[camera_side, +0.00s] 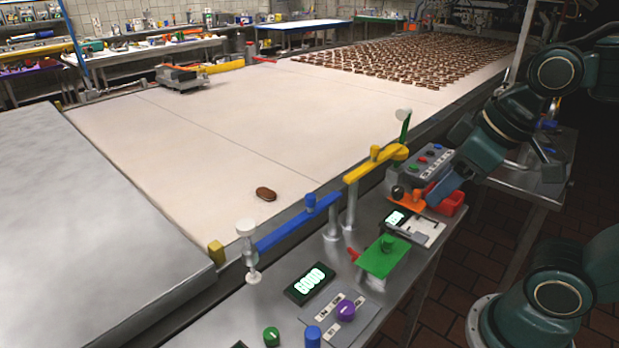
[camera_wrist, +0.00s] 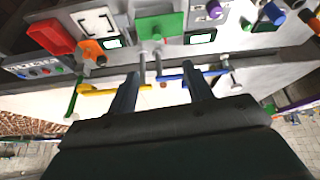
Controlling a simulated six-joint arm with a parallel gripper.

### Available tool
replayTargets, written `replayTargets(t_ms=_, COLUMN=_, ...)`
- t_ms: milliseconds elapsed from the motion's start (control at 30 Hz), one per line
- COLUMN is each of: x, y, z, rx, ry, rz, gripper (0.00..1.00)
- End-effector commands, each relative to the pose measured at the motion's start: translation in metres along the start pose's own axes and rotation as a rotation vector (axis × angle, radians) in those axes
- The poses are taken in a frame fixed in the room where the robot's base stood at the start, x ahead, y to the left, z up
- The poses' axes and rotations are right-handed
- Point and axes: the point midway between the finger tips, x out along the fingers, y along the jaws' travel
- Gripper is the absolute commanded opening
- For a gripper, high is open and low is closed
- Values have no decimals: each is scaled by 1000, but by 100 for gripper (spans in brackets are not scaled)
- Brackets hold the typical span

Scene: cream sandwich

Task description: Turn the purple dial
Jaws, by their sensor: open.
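The purple dial (camera_side: 345,310) sits on a grey labelled plate (camera_side: 368,325) at the near end of the metal bench. In the wrist view the purple dial (camera_wrist: 214,10) shows near the top edge, right of centre. My gripper (camera_side: 442,190) is above the far part of the bench, near a red bin, well apart from the dial. In the wrist view my gripper (camera_wrist: 161,86) has its two dark fingers spread with nothing held between them.
A display reading GOOD (camera_side: 310,284), a green knob (camera_side: 271,337) and a blue knob (camera_side: 312,337) are near the dial. A green plate (camera_side: 383,257), a red bin (camera_side: 447,196) and blue (camera_side: 298,223) and yellow (camera_side: 375,163) levers stand farther along. A conveyor (camera_side: 210,150) runs behind.

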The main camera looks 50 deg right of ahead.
Motion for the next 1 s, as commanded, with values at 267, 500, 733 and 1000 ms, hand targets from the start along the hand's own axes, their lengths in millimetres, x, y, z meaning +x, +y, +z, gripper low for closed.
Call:
replayTargets(t_ms=267, x=19, y=-28, z=-23, rx=-327, ry=-116, rz=-73, gripper=50)
replayTargets(t_ms=500, x=41, y=-64, z=-40, rx=-664, ry=-218, rz=-153, gripper=50)
replayTargets(t_ms=733, x=65, y=-103, z=-47, rx=-980, ry=-307, rz=-237, gripper=50)
replayTargets(t_ms=1000, x=84, y=-134, z=-47, rx=-1212, ry=-365, rz=-303, gripper=50)
